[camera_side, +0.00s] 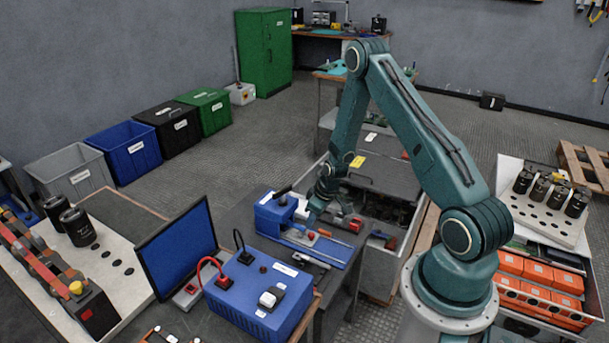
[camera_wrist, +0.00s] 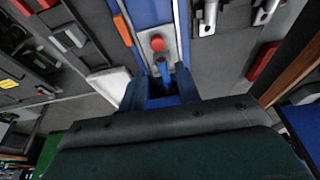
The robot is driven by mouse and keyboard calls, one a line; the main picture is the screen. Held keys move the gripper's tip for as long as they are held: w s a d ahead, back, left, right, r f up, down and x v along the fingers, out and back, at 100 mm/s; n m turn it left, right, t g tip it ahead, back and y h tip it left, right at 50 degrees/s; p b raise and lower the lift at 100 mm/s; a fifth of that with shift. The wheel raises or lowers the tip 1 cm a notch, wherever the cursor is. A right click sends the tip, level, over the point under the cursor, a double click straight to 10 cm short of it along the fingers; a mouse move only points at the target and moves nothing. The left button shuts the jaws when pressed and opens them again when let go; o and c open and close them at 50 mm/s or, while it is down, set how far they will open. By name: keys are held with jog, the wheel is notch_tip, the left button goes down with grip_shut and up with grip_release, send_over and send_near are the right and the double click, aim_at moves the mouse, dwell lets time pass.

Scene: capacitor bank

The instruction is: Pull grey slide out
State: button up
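The grey slide (camera_wrist: 145,22) is a flat light-grey strip set in a blue fixture (camera_wrist: 181,28), with a round red knob (camera_wrist: 157,43) on it. In the side view the slide (camera_side: 300,238) lies along the blue fixture (camera_side: 334,252) on the bench, its red knob (camera_side: 311,236) showing below my gripper (camera_side: 314,209). In the wrist view my gripper (camera_wrist: 161,87) has its two fingers apart, with a small blue post (camera_wrist: 164,72) showing between their tips. The fingers do not visibly close on anything. The slide's near end is partly hidden by my gripper.

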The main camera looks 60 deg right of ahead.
aim_at(313, 235)
jog(key=shift+f, duration=3.15)
grip_shut()
jog(key=shift+s, duration=5.4)
